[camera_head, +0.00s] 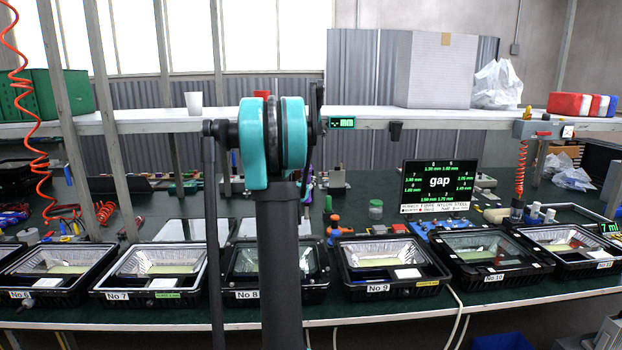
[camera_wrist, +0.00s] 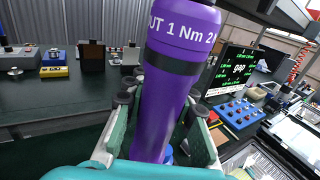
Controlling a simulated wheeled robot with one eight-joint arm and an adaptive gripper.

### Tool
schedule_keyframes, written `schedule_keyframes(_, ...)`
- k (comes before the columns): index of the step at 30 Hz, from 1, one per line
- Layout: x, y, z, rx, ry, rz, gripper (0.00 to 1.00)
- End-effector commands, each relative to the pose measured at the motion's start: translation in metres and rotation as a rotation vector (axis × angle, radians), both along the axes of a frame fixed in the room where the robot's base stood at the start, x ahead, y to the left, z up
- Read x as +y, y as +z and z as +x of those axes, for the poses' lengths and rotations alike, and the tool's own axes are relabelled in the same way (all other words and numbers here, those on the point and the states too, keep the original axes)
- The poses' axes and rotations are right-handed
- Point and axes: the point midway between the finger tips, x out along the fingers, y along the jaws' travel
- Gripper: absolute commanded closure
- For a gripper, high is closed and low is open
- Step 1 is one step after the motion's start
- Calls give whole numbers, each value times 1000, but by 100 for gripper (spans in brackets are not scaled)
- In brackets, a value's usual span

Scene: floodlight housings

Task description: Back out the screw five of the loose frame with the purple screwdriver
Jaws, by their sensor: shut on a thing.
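The purple screwdriver (camera_wrist: 180,62) stands large and slightly tilted in the middle of the wrist view, with part of the print "1 Nm 2" on its collar. My gripper (camera_wrist: 161,108) is shut on its handle, one green-padded finger on each side. The screwdriver's tip is out of sight. In the head view my arm hides most of the gripper. Framed housings stand in a row along the bench, among them No 7 (camera_head: 150,293), No 8 (camera_head: 245,294), No 9 (camera_head: 390,289) and No 10 (camera_head: 490,280). I cannot tell which frame is loose or pick out screw five.
A black "gap" screen (camera_head: 439,182) with green readings stands behind No 9 and No 10; it also shows in the wrist view (camera_wrist: 240,70). A blue rack (camera_wrist: 238,112) of small parts is near it. A shelf (camera_head: 390,113) crosses above the bench. Orange coiled hoses hang at both sides.

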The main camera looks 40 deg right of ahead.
Motion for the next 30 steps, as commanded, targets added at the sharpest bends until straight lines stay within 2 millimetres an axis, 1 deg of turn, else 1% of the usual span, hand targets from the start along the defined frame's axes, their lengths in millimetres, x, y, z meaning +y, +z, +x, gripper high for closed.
schedule_keyframes(9,0,-29,0,0,0,0,100)
schedule_keyframes(18,0,-52,0,0,0,0,100)
schedule_keyframes(24,0,-60,0,0,0,0,100)
schedule_keyframes(30,0,-62,0,0,0,0,100)
